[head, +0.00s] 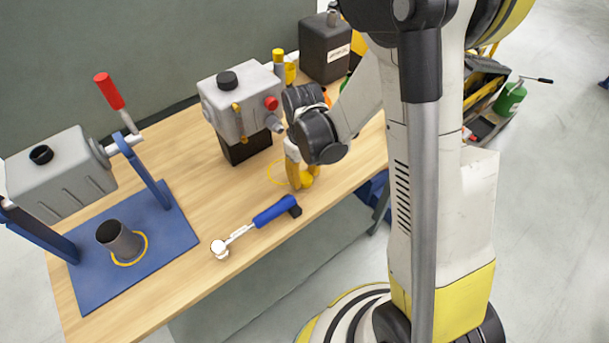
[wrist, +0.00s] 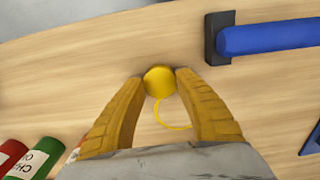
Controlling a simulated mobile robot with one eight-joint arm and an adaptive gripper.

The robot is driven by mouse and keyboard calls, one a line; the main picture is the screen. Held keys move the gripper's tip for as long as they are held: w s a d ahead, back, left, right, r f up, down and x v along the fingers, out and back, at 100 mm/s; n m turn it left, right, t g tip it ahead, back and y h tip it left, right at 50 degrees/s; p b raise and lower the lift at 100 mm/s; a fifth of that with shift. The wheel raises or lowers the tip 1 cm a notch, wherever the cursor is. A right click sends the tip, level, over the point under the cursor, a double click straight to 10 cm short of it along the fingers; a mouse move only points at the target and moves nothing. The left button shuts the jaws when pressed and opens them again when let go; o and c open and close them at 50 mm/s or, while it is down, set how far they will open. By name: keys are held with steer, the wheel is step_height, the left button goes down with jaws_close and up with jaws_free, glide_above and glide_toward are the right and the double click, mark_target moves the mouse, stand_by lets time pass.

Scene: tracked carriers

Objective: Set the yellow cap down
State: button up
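The yellow cap (wrist: 160,81) is round and sits between the tips of my gripper's two yellow fingers in the wrist view. My gripper (wrist: 160,78) is shut on it, with a fingertip touching each side. In the head view my gripper (head: 302,182) is low over the front part of the wooden bench (head: 215,190), and the cap is mostly hidden by the fingers. A thin yellow ring outline (head: 271,180) is marked on the bench beside the gripper; it also shows in the wrist view (wrist: 174,126), beside the cap. I cannot tell the gap between cap and bench.
A blue-handled tool (head: 268,214) lies close to the gripper. A grey gearbox (head: 240,100) with a red cap stands behind it. A blue stand (head: 150,255) with a grey housing (head: 60,180) is at left. A dark canister (head: 325,50) stands at the back.

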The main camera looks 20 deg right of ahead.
steer(key=shift+o, duration=0.9)
step_height(320, 180, up, 12)
steer(key=p, duration=0.5)
step_height(320, 180, up, 8)
steer(key=m+t, duration=0.1)
steer(key=t, duration=0.1)
glide_above(304, 177)
steer(key=s, duration=0.3)
steer(key=s+r+m+t, duration=0.3)
steer(key=s+r+t, duration=0.2)
steer(key=s+r, duration=0.2)
steer(key=shift+s+d, duration=0.45)
steer(key=shift+s, duration=0.15)
